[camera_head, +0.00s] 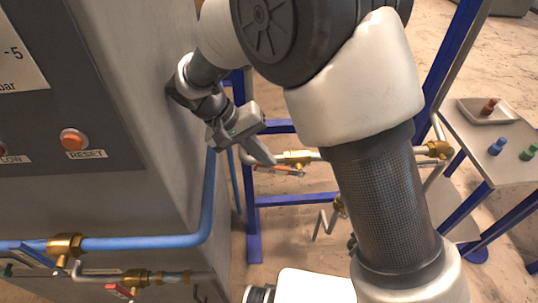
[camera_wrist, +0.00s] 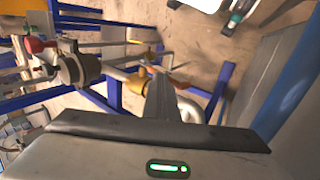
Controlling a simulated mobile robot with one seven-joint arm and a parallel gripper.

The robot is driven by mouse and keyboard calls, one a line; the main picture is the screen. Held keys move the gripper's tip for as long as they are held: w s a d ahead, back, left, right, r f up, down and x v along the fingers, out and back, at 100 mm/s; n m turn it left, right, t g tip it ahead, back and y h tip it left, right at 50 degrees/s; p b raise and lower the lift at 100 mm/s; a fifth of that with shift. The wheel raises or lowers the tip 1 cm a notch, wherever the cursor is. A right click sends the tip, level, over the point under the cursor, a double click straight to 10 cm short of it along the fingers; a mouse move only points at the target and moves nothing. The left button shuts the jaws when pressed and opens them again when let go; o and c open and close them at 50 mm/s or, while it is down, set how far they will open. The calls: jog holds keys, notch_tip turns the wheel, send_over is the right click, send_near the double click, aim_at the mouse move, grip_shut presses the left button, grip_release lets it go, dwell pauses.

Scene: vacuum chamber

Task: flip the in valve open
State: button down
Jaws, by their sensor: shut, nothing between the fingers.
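Several brass valves show in the head view, and I cannot read a label telling which is the in valve. One brass valve (camera_head: 297,157) with an orange-red lever (camera_head: 282,170) sits on a pipe by the blue frame. My gripper (camera_head: 268,160) is shut and empty, its fingertips just left of that valve; I cannot tell whether they touch it. In the wrist view the shut fingers (camera_wrist: 166,92) lie beside a yellow brass part (camera_wrist: 136,80), partly covering what is behind. Two more valves, one with a blue lever (camera_head: 65,243) and one with a red lever (camera_head: 120,291), sit lower left.
A grey cabinet with an orange reset button (camera_head: 74,139) fills the left. A blue pipe (camera_head: 207,200) runs down its side. Blue frame posts (camera_head: 251,215) stand below my gripper. A side table (camera_head: 510,168) holds a tray and small coloured pieces.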

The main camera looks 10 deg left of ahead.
dwell(0.6)
notch_tip(320, 180, up, 10)
jog(key=p, duration=0.1)
dwell(0.6)
